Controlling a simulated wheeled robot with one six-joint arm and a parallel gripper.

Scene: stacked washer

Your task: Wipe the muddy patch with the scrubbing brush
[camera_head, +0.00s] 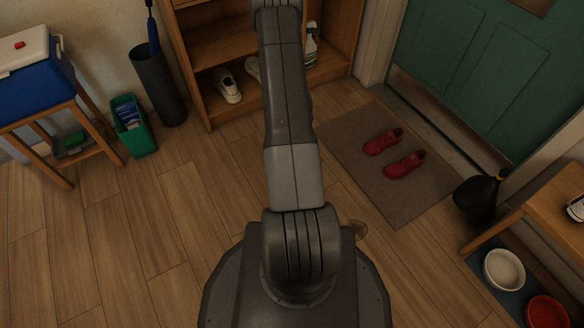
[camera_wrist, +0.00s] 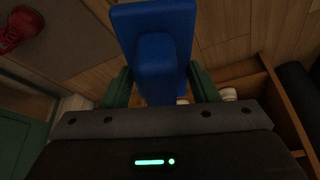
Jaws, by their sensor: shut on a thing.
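My gripper (camera_wrist: 160,87) is shut on a blue scrubbing brush (camera_wrist: 181,22), with a green finger on each side of its raised handle. The brush has a flat blue back, and its bristles are hidden. In the head view my arm reaches up past the top edge, so the gripper and brush are out of that picture. A small brown stain (camera_head: 359,229) that looks like the muddy patch shows on the wood floor just right of my arm's base. My body may hide part of it.
A brown mat (camera_head: 347,150) with red shoes (camera_head: 404,164) lies before the green door (camera_head: 478,70). A wooden shelf (camera_head: 210,45) with shoes stands behind my arm. A black bag (camera_head: 478,198) and bowls (camera_head: 503,269) are at right.

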